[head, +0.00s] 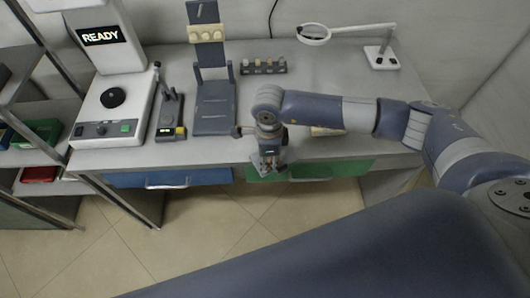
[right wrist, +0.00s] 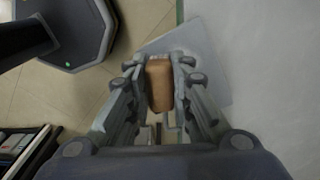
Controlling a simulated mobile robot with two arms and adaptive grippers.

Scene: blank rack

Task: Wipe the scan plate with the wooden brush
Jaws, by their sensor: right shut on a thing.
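My right gripper (head: 270,163) is over the front edge of the bench, in front of the green drawer. It also shows in the right wrist view (right wrist: 159,88), shut on a brown wooden block, which I take as the wooden brush (right wrist: 160,84). Its bristles cannot be made out. A flat grey sheet-like shape (right wrist: 212,62) shows beyond the block; I cannot tell what it is. The white machine (head: 112,110) with a READY display stands at the bench's left, with a black disc on its top; which surface is the scan plate is not clear. My left gripper is not in view.
On the bench (head: 270,105) are a small dark instrument (head: 170,112), a blue-grey stand (head: 213,105), a small rack (head: 263,67) and a magnifier lamp (head: 314,34). A beige item (head: 327,131) lies partly behind my right arm. Shelves (head: 40,150) stand at left.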

